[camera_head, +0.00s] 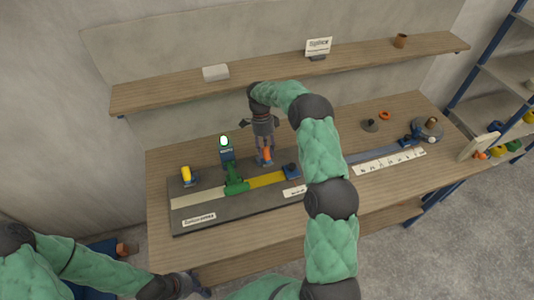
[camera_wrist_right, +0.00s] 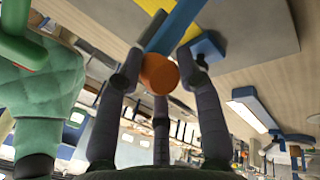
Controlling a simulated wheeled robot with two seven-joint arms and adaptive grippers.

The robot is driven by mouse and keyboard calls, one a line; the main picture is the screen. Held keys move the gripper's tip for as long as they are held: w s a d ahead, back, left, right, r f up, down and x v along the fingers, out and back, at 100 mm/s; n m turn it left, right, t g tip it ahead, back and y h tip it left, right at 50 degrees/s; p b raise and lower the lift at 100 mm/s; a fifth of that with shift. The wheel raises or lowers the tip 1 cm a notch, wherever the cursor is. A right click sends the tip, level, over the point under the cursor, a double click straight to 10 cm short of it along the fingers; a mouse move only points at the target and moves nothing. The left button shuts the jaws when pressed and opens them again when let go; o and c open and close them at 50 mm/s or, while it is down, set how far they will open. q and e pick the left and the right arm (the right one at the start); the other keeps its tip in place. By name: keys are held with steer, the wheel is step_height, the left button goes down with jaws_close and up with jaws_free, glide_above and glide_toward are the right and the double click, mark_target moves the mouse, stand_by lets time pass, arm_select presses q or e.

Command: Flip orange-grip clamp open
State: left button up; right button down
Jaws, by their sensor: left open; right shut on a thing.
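The orange-grip clamp (camera_head: 265,157) stands at the back edge of the dark board (camera_head: 185,221), near its middle. My right gripper (camera_head: 264,146) reaches down onto it from above, its fingers around the grip. In the right wrist view, the orange grip (camera_wrist_right: 158,73) sits between the fingers, on the end of a blue lever (camera_wrist_right: 178,24). The fingers hide part of the clamp, so the lever's exact angle is hard to tell. My left gripper (camera_head: 198,287) is open and empty, low in front of the table, away from the clamp.
A green clamp (camera_head: 235,182) stands just left on the board, beside a yellow strip (camera_head: 267,180). A yellow-grip clamp (camera_head: 187,176) is farther left. A shelf (camera_head: 250,72) runs above the table's back. The table's right part holds a white ruler (camera_head: 390,161).

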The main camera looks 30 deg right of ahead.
steer(key=shift+w, duration=0.2)
steer(key=c, duration=1.1)
jaws_free()
steer(key=shift+o, duration=0.8)
steer(key=shift+w+d+f, duration=0.1)
steer(key=shift+w+f, duration=0.1)
steer(key=shift+s+r, duration=0.1)
steer(key=shift+r, duration=0.15)
steer(key=v, duration=0.7)
